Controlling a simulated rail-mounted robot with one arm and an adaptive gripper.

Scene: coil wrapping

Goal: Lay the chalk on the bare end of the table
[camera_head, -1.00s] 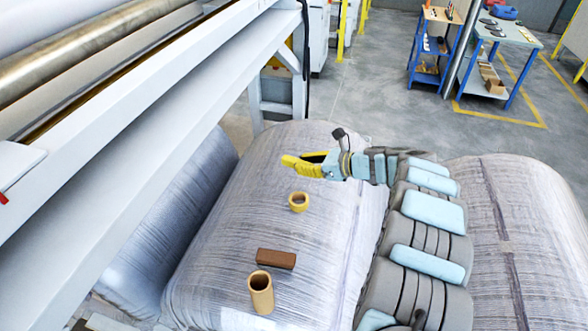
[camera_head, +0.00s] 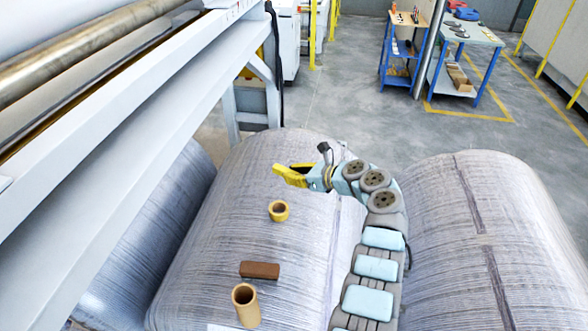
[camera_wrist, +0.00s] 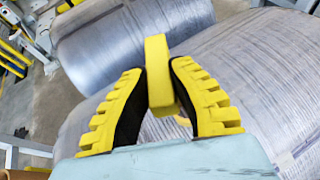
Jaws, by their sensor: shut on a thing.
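My gripper (camera_head: 283,173) is over the far part of the middle wrapped roll in the head view. In the wrist view its yellow ribbed fingers (camera_wrist: 158,85) are shut on a yellow block-like stick, which I take for the chalk (camera_wrist: 157,60). It stands out past the fingertips. In the head view I cannot tell the chalk apart from the yellow fingers. A table with a grey-green top (camera_head: 482,36) and blue legs stands far off at the upper right. Dark items and a blue thing lie on it; part of its right side looks bare.
On the middle roll (camera_head: 225,215) are a yellow ring (camera_head: 279,211), a brown block (camera_head: 260,270) and a tan tube (camera_head: 246,305). Another roll (camera_head: 480,230) lies right. A white machine frame (camera_head: 130,110) runs along the left. A blue-framed cart (camera_head: 407,20) stands left of the table; grey floor is open before them.

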